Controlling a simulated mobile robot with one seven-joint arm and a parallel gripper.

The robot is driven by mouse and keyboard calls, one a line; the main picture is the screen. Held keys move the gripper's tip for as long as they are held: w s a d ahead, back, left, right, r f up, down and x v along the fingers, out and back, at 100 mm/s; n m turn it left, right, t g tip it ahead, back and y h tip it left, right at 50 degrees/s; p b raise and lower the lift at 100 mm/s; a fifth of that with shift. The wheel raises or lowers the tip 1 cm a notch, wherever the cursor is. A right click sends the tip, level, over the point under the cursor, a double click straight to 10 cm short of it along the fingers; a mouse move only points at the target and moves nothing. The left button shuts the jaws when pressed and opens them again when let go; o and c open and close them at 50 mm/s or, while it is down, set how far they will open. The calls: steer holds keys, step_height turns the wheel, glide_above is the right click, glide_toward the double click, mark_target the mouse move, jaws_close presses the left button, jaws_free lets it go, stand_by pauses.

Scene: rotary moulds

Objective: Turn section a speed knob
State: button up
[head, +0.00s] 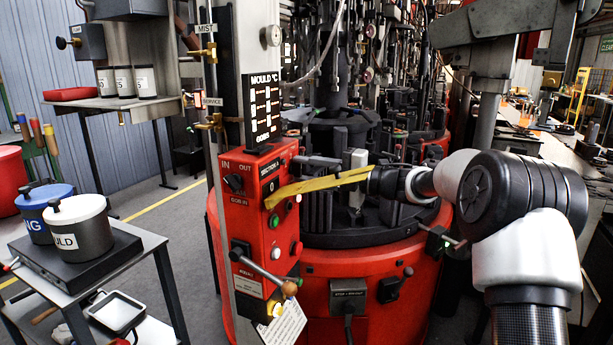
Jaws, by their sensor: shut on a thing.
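The red control panel (256,235) stands in the middle of the head view. Its black "SECTION A" label (269,168) is on the upper right of the panel face. My gripper (270,200) comes in from the right, with long yellow fingers reaching from my dark wrist to the panel just below that label. The fingers are shut on the section A speed knob, which they mostly hide. Its pointer and angle cannot be made out.
A black selector (233,183) sits left of the fingers, and a green button (275,221) is just below them. A lever with a brown ball (289,288) sticks out lower down. The mould machine (340,255) stands close behind my gripper.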

stand_by(0.3)
steer(key=o, duration=1)
steer(key=shift+o, duration=0.2)
steer(key=p+v, duration=0.2)
steer(key=v, duration=1.5)
steer(key=shift+d, duration=0.2)
steer(key=shift+s, duration=0.1)
